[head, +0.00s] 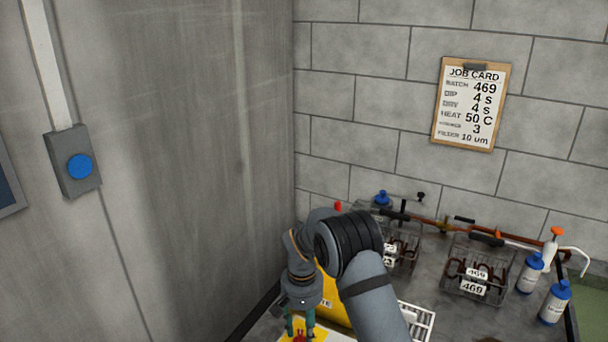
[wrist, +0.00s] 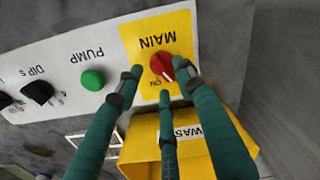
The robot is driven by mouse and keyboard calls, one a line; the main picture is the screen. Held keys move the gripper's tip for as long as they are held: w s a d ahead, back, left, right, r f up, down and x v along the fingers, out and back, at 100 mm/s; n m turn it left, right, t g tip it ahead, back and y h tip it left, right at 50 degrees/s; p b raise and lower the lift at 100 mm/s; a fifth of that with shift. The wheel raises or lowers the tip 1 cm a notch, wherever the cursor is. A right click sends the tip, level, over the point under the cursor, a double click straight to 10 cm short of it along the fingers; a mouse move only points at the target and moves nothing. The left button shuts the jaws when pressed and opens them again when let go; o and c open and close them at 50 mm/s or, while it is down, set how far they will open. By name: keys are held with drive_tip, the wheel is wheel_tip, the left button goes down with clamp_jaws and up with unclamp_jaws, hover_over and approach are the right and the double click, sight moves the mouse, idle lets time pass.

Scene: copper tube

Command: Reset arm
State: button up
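My gripper (head: 300,322) points down at the bottom of the head view, over a yellow panel patch. In the wrist view its green fingers (wrist: 156,78) are spread apart with nothing held between them. A red MAIN knob (wrist: 162,67) on the yellow patch is close to the fingertips, nearest the right one. Whether any fingertip touches the knob is unclear. The knob's pointer is near the ON mark. My arm hides part of the bench in the head view.
A green PUMP button (wrist: 92,79) and black dials (wrist: 38,92) share the panel. A yellow WASTE bin (wrist: 190,150) is beside it. Wire baskets (head: 478,272), bottles (head: 555,302) and a copper tube (head: 440,226) crowd the bench. A job card (head: 471,103) hangs on the wall.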

drive_tip(key=shift+f, duration=0.9)
drive_tip(key=shift+r, duration=0.1)
